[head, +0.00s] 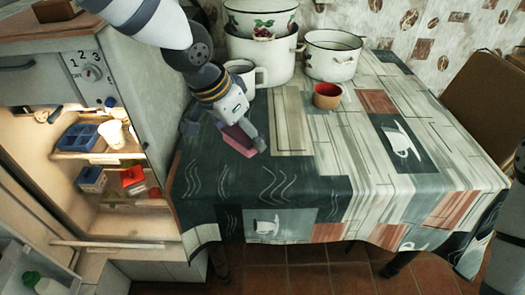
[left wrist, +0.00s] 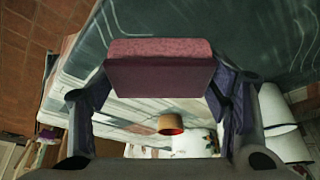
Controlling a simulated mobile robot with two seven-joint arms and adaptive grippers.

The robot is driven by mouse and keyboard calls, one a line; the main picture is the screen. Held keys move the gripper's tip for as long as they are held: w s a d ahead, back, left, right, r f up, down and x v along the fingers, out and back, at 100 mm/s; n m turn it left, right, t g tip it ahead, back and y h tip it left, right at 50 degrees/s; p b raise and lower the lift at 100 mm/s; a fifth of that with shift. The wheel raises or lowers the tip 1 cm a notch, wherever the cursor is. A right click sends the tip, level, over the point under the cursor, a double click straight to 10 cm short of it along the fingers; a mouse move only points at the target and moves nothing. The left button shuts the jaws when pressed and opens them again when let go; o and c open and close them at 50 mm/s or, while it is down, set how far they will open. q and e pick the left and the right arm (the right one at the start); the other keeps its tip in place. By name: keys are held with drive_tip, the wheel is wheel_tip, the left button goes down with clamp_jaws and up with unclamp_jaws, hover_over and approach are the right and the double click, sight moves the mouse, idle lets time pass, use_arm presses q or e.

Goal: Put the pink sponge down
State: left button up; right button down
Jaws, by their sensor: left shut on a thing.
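The pink sponge (head: 238,139) is at the left end of the cloth-covered table (head: 300,192), over the dark part of the cloth. My left gripper (head: 227,131) reaches down from the upper left and is shut on the sponge. In the left wrist view the sponge (left wrist: 160,70) sits between the two fingers of the gripper (left wrist: 160,95), its pink face and darker side showing. The sponge is low over the cloth; I cannot tell whether it touches it. My right gripper is not in view.
A white enamel mug (head: 243,73), a large pot (head: 262,55) and a smaller pot (head: 333,56) stand at the back. A small orange-brown cup (head: 327,96) stands in front of them. An open, lit fridge (head: 95,160) is at left. The table's front and right are clear.

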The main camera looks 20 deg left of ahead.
use_arm(q)
drive_tip(key=b, duration=0.1)
approach(263, 157)
drive_tip(key=shift+x, duration=1.1)
drive_tip(key=shift+w+d+f, duration=0.1)
drive_tip(key=shift+w+d, duration=0.15)
drive_tip(key=shift+w, duration=0.1)
drive_tip(key=shift+s+a+b+x, duration=0.1)
drive_tip(key=shift+b+x, duration=0.1)
drive_tip(key=shift+x, duration=0.6)
drive_tip(key=shift+s+a+b+x, duration=0.15)
drive_tip(key=shift+b+x, duration=0.05)
drive_tip(key=shift+x, duration=0.65)
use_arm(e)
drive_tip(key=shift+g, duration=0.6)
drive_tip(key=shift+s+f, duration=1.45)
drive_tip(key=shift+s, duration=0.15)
use_arm(q)
drive_tip(key=shift+f, duration=0.15)
drive_tip(key=shift+f, duration=0.15)
drive_tip(key=o, duration=1)
